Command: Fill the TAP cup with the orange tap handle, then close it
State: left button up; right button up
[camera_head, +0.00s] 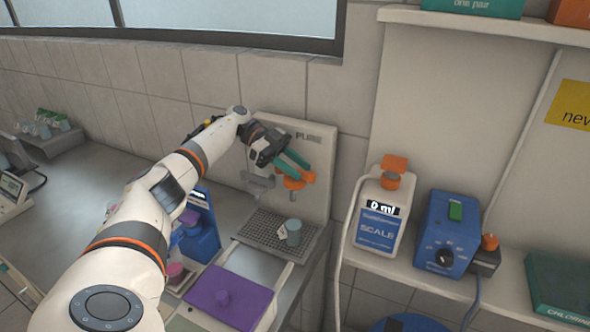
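The orange tap handle (296,181) is on the front of a pale panel marked PURE (316,204), against the tiled wall. A small grey-blue cup (293,226) with a pale tag stands upright on the dark drip grate (262,230) below the tap. The tag's writing is too small to read. My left gripper (290,160), dark with a teal part near its end, is right at and just above the orange handle. I cannot tell whether it touches the handle or how far its fingers are apart. No water stream is visible. My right gripper is not in view.
A purple-lidded container (230,297) is in front of the grate. My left arm hides part of the steel counter (75,190).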

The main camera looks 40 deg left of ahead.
pick_arm(q)
notch_tip(320, 180, up, 9)
jog(key=shift+r+b, duration=0.1)
jog(key=shift+b, duration=0.65)
